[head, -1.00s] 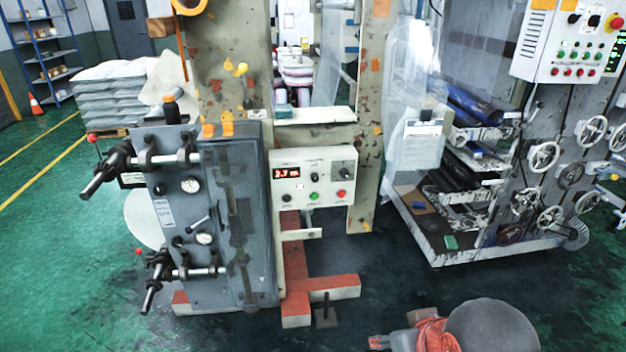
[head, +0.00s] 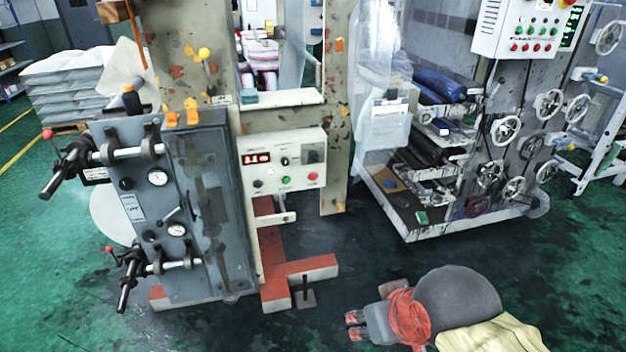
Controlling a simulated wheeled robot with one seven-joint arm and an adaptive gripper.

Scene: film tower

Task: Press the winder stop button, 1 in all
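A white control panel (head: 285,160) is on the machine frame left of centre. It has a lit red number display (head: 257,158), a dark button (head: 258,184), a green button (head: 285,182) and a red button (head: 312,177) at lower right. The labels are too small to read, so I cannot confirm which is the winder stop. My gripper (head: 355,326), with reddish tips, is low in the head view, right of and below the panel in the picture. It touches no button. The gap between its fingers is unclear.
A grey machine unit (head: 170,210) with black-handled levers stands left of the panel. Red feet (head: 300,270) project over the floor below it. A second control panel (head: 528,28) with several buttons is at upper right, above a rack with handwheels (head: 490,173). Green floor lies open in front.

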